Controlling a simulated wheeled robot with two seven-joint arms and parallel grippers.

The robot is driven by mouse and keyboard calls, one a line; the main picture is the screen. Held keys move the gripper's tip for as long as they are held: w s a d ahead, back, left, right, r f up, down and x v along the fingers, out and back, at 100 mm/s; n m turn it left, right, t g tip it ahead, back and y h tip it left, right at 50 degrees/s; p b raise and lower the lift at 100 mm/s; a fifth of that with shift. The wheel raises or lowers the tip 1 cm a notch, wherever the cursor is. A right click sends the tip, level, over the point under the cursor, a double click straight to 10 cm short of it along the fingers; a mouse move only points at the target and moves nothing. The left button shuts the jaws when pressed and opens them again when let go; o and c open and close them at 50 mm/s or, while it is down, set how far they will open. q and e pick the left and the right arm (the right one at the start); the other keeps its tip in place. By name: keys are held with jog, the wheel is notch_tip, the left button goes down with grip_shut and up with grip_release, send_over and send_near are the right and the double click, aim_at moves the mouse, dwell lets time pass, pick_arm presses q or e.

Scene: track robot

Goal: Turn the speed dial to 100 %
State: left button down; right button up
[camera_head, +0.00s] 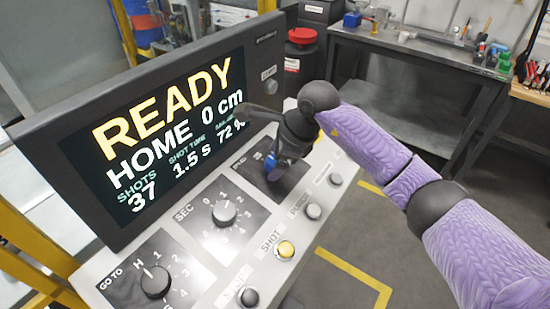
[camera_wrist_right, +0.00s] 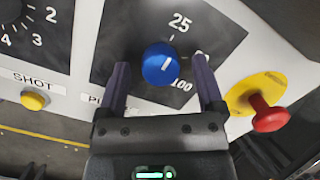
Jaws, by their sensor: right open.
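The speed dial is a blue round knob (camera_wrist_right: 160,64) with a white pointer line, on a black plate (camera_wrist_right: 112,42). In the right wrist view, the line points up and slightly right, near the 25 mark; 100 is printed at the lower right. My right gripper (camera_wrist_right: 160,78) is open, with one finger on each side of the knob and gaps visible on both sides. In the head view, my right gripper (camera_head: 277,155) hides much of the plate, with some blue showing beneath it. The screen (camera_head: 155,130) reads READY, HOME 0 cm and 72 %. My left gripper is out of view.
A red button on a yellow base (camera_wrist_right: 268,113) sits close to the right finger. The panel also has a yellow SHOT button (camera_head: 285,250), a SEC dial (camera_head: 224,212) and a GO TO dial (camera_head: 155,282). A workbench (camera_head: 425,50) stands behind.

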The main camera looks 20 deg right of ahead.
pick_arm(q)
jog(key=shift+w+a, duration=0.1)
pick_arm(e)
jog(key=shift+f, duration=0.1)
jog(key=c, duration=0.7)
grip_shut()
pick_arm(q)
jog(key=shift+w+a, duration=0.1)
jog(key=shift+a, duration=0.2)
